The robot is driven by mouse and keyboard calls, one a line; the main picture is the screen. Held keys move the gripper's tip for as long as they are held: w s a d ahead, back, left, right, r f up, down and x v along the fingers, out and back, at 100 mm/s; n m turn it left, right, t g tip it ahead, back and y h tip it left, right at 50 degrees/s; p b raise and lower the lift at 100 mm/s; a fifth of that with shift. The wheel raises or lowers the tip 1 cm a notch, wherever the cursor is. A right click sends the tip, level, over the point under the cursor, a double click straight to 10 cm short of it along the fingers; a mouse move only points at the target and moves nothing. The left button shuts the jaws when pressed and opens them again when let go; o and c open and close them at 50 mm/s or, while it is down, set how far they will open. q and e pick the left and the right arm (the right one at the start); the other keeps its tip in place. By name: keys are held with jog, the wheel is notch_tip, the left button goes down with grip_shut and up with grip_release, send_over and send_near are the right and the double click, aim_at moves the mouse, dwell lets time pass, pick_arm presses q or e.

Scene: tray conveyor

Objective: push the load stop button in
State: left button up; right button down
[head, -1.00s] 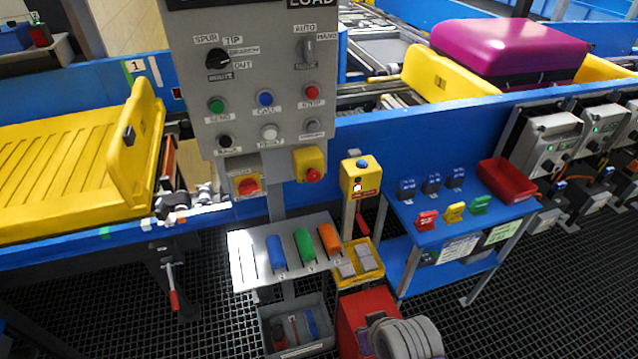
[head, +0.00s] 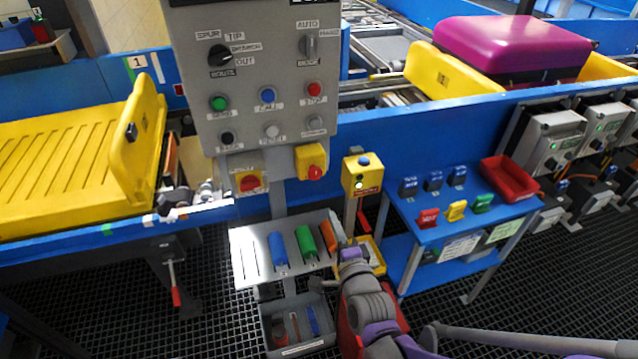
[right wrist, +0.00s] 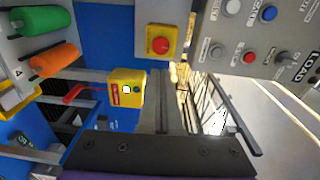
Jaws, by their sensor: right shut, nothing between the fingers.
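The load stop button (head: 314,89) is a small red round button on the grey LOAD panel (head: 262,130), at the right of its upper button row. It also shows in the right wrist view (right wrist: 249,58), upper right, with the panel turned sideways. My right gripper (head: 341,236) is below the panel, near the orange cylinder on the metal shelf, apart from the button. In the right wrist view its dark fingers (right wrist: 163,85) are together and empty. The head view shows the fingertips only poorly. My left gripper is not in view.
A yellow box with a red mushroom button (head: 314,172) hangs under the panel's right corner. A yellow post box (head: 361,176) stands right of it. The metal shelf (head: 245,255) holds blue, green and orange cylinders. A blue table (head: 430,230) is at right.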

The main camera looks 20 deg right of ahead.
aim_at(316, 176)
dwell(0.3)
jog(key=w+p, duration=0.1)
jog(key=w, duration=1.3)
jog(key=shift+f+p, duration=0.15)
jog(key=shift+p, duration=0.15)
